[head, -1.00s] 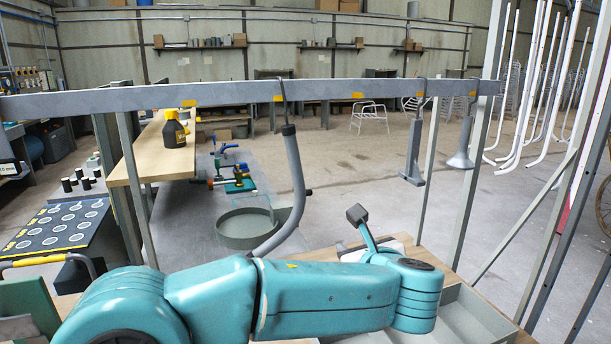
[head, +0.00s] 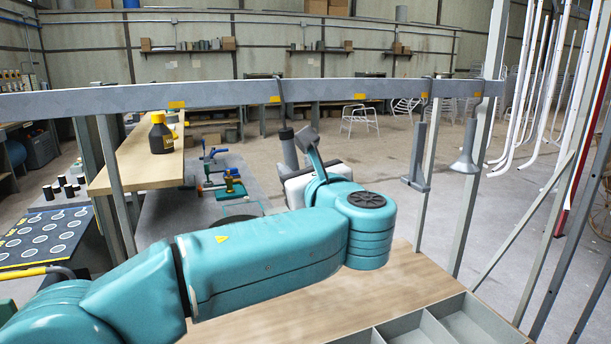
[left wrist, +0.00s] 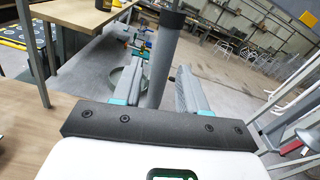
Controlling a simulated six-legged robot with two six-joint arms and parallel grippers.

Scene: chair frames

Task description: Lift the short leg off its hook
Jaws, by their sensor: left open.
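A grey leg with a dark cap, which I take for the short leg (head: 289,153), hangs from a dark hook (head: 281,90) on the rail. In the head view my arm and gripper hide its lower part. My left gripper (head: 303,148) is at the leg, below its cap. In the left wrist view the leg (left wrist: 162,62) stands between the two open fingers of the left gripper (left wrist: 163,84). A gap shows on the right finger's side; I cannot tell whether the left finger touches. My right gripper is out of view.
A grey rail (head: 350,90) crosses the view. Two other grey parts hang to the right: one with a block-like end (head: 417,158), one flared (head: 467,150). A wooden bench top (head: 310,305) and a divided tray (head: 470,325) lie below. A bottle (head: 161,135) stands on a board.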

